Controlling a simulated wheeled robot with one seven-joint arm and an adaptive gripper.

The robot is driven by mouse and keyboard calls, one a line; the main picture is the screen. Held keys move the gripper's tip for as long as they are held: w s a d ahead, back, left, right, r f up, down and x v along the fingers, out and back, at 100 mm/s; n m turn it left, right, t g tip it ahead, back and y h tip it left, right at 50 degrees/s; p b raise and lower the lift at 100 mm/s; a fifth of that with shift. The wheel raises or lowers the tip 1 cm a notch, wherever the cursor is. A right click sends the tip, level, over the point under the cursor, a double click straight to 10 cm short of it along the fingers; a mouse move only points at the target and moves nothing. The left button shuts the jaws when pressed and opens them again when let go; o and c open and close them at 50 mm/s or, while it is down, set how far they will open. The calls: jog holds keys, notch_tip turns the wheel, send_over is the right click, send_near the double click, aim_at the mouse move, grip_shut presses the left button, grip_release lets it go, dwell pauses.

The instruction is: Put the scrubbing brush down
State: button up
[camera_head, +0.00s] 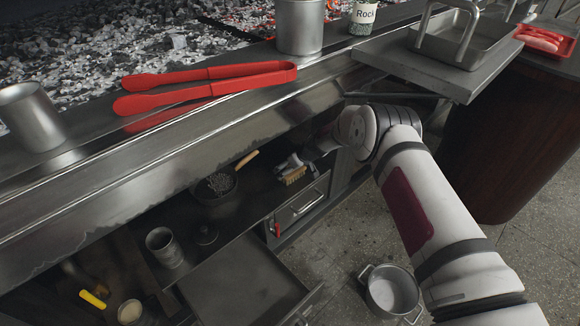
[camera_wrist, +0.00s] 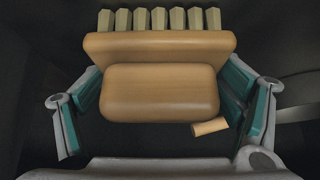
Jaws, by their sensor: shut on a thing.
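The scrubbing brush (camera_head: 294,175) has a light wooden back and pale bristles. My gripper (camera_head: 291,162) is shut on it inside the shelf space below the grill counter. In the wrist view the brush (camera_wrist: 160,92) lies between the two teal-padded fingers, its bristles pointing to the top of the picture. In the head view the bristles hang downward, close above or at the dark shelf (camera_head: 262,190). I cannot tell whether they touch it.
A pan (camera_head: 214,197) with a wooden handle stands left of the brush; a steel cup (camera_head: 163,247) and small lid (camera_head: 205,234) are farther left. The counter edge (camera_head: 200,130) overhangs the shelf. A drawer (camera_head: 300,205) is below right. A pot (camera_head: 391,290) stands on the floor.

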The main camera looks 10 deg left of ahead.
jog(key=shift+f, duration=0.15)
jog(key=o, duration=1)
jog(key=shift+c, duration=0.2)
jog(key=shift+r, duration=0.2)
jog(key=p+v, duration=0.4)
jog(key=v, duration=0.8)
jog(key=shift+d+f, duration=0.1)
